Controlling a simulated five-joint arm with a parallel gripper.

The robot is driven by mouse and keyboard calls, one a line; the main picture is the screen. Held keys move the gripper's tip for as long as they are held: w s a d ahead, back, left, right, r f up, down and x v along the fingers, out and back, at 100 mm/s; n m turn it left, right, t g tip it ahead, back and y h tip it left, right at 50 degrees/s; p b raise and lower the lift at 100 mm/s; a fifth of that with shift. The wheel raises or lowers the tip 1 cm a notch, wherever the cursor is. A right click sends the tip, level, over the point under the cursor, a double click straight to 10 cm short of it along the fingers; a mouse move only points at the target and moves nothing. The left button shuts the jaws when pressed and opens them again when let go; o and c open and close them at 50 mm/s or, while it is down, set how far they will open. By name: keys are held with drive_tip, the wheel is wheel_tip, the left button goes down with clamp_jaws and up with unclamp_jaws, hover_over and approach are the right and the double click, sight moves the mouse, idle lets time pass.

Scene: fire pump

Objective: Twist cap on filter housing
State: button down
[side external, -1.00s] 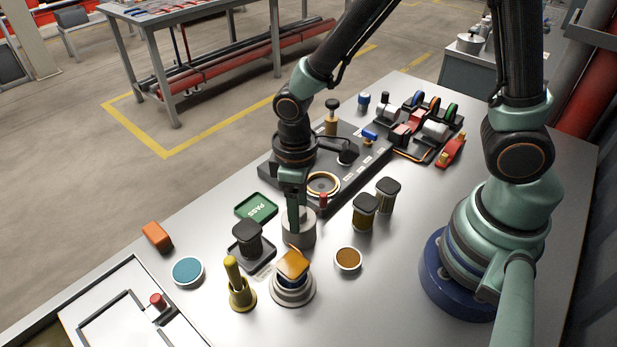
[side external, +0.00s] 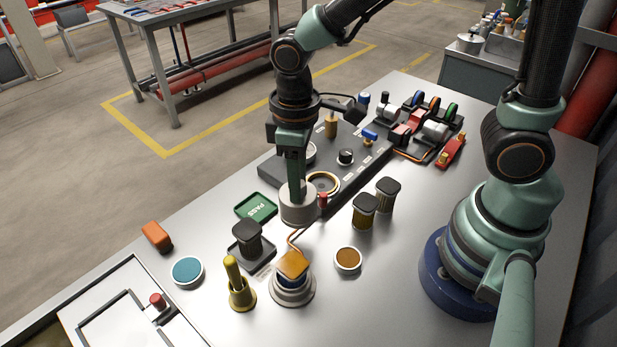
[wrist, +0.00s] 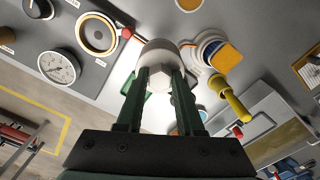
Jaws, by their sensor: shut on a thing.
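The cap, a grey cylinder (side external: 298,207) with a pale hexagonal knob on top, hangs upright below my gripper (side external: 295,190). In the wrist view the two green fingers of my gripper (wrist: 158,80) are shut on the knob, with the cap's rim (wrist: 165,48) beyond them. The likely filter housing is the round opening with a cream and orange ring (side external: 322,185) on the dark panel; it also shows in the wrist view (wrist: 97,34). The cap is just left of and in front of this ring in the side view, apart from it. The cap's underside is hidden.
A small red knob (side external: 323,200) is close to the cap's right side. Two dark-capped jars (side external: 364,211) stand to the right. An orange-topped round part (side external: 292,267), a yellow-handled tool (side external: 236,283) and a green PASS tray (side external: 256,207) are nearby.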

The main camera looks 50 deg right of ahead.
wheel_tip(320, 180, up, 10)
drive_tip(key=s+a+n, duration=0.6)
drive_tip(key=a, duration=0.3)
drive_tip(key=shift+s+d+f, duration=0.1)
drive_tip(key=shift+f, duration=3)
drive_tip(key=shift+d+f, duration=0.1)
drive_tip(key=shift+f, duration=2.95)
drive_tip(key=shift+f, duration=0.6)
drive_tip(key=m, duration=0.4)
drive_tip(key=shift+m, duration=0.6)
